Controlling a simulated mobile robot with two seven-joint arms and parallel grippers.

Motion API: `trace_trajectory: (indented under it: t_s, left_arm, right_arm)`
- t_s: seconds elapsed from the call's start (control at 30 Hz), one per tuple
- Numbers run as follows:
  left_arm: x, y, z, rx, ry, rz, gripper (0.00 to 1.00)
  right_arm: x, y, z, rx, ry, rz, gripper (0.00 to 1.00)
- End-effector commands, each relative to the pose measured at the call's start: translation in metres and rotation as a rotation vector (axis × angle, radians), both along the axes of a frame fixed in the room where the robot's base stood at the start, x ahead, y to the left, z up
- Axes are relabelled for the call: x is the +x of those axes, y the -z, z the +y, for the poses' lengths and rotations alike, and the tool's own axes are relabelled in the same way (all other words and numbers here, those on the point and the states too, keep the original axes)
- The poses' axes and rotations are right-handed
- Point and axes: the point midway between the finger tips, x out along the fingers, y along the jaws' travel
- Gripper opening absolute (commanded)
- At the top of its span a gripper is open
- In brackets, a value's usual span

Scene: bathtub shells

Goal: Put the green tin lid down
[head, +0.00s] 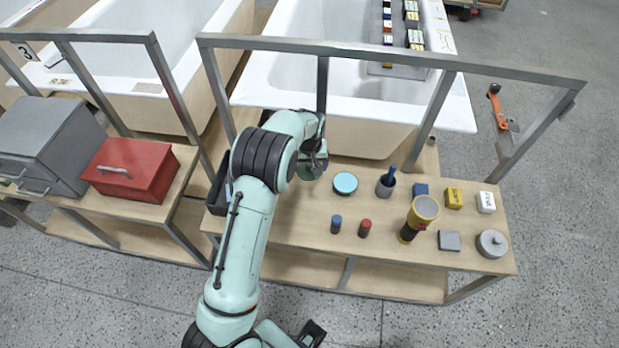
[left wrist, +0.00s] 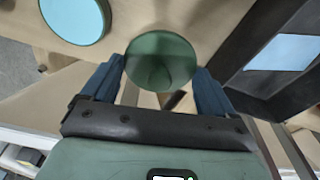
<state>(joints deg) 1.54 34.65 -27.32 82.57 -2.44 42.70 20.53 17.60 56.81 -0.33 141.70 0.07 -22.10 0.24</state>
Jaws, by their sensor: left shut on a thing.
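The green tin lid (left wrist: 160,62) is a dark green disc between the blue fingers of my left gripper (left wrist: 157,90) in the left wrist view. In the head view the green lid (head: 316,168) is partly hidden by my left gripper (head: 312,160), which is shut on it above the wooden bench, left of a round tin with a pale blue top (head: 345,183). That tin also shows in the left wrist view (left wrist: 77,14). I cannot tell the gap between lid and bench. A dark part at the head view's bottom edge may be my right gripper (head: 312,334); its jaws are unclear.
The bench (head: 290,232) has bare wood in front of the lid. A black bin (head: 217,188) stands left, partly behind my arm. Right are a cup (head: 386,183), a yellow-and-black torch (head: 420,216) and small blocks. A metal rail (head: 400,57) runs above the bench's back.

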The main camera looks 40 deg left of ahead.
Motion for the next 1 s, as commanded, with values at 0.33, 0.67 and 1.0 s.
trace_trajectory:
  t_s: [0.33, 0.67, 1.0]
  left_arm:
    - [0.000, 0.036, 0.000, 0.000, 0.001, 0.001, 0.58]
    - [0.001, 0.071, 0.000, 0.001, 0.000, -0.002, 0.58]
    - [0.000, 0.074, 0.000, 0.001, 0.000, -0.001, 0.97]
  right_arm:
    - [-0.001, 0.001, 0.000, 0.000, 0.000, 0.001, 0.16]
    - [-0.001, 0.003, 0.000, 0.000, 0.001, 0.001, 0.16]
    - [-0.003, 0.005, 0.000, 0.000, 0.000, 0.003, 0.16]
